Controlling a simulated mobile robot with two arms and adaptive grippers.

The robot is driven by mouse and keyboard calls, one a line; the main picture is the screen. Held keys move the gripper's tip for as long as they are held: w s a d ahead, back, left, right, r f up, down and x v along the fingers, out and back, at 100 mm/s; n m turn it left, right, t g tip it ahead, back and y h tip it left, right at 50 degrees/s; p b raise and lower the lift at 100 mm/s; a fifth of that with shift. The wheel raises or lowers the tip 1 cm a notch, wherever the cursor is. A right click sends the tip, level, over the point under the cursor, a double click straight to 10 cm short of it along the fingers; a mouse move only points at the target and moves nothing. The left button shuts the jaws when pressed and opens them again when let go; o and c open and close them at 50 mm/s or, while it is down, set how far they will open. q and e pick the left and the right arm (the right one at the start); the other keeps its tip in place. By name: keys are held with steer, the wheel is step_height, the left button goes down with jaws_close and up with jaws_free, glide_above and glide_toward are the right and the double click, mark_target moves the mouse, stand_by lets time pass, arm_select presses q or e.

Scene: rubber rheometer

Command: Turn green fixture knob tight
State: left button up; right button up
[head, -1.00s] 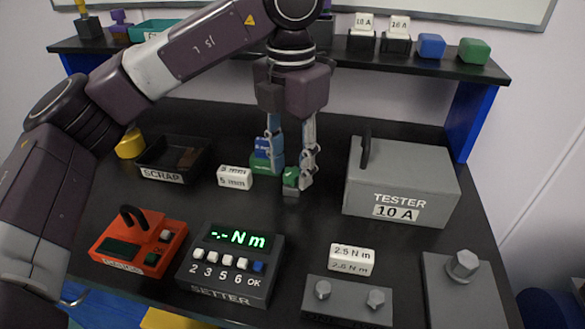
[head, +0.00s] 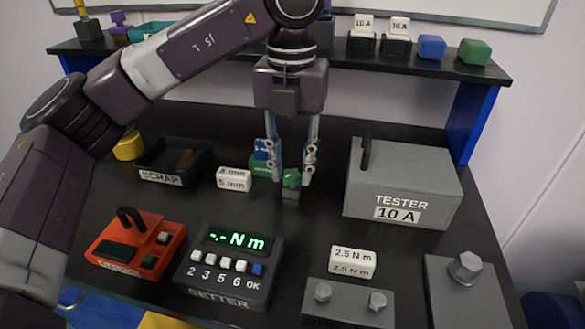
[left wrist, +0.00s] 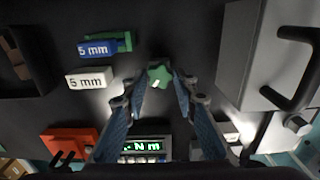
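The green fixture knob (head: 291,179) is star-shaped and sits on a small grey base on the black bench. In the left wrist view the knob (left wrist: 159,75) shows from above with a small white mark. My left gripper (head: 291,181) points straight down over it, with one finger on each side of the knob. In the left wrist view the fingers (left wrist: 159,82) stand apart, with a gap visible beside the knob, so the gripper is open. My right gripper is not in view.
A blue block (left wrist: 92,48) and a green block stand left of the knob, near a white 5 mm label (head: 233,179). The grey tester (head: 403,185) stands right, the setter (head: 231,265) in front. The scrap tray (head: 152,160) is at left.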

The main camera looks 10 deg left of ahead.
arm_select(q)
jaws_close()
steer(key=shift+m+p, duration=0.3)
steer(key=shift+m, duration=2)
steer(key=shift+m, duration=0.4)
steer(key=shift+o, duration=2.4)
jaws_free()
